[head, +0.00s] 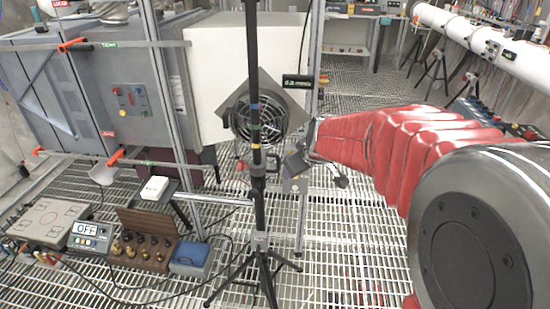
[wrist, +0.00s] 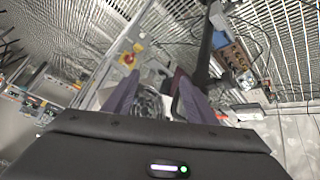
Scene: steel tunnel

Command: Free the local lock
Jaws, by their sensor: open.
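No part can be clearly read as the local lock. In the head view a grey cabinet (head: 150,85) carries a small panel (head: 131,101) with red and green buttons. Small red tags, too small to read surely, show at the top left (head: 59,3) and below the panel (head: 108,133). Red-ended bars (head: 73,44) cross the cabinet front. My gripper (wrist: 157,88) is open, its two dark fingers apart and nothing held. A round fan grille (wrist: 148,104) shows between them, farther off. A red knob on yellow (wrist: 128,57) lies beyond the left finger. In the head view my gripper is small and partly unclear.
A black tripod (head: 256,200) stands before the round fan (head: 258,115), close to my gripper's left. A wooden rack (head: 145,240), a box reading OFF (head: 90,236) and cables lie on the grating at lower left. A white pipe (head: 470,35) runs at upper right. Grating (head: 350,225) is open at centre right.

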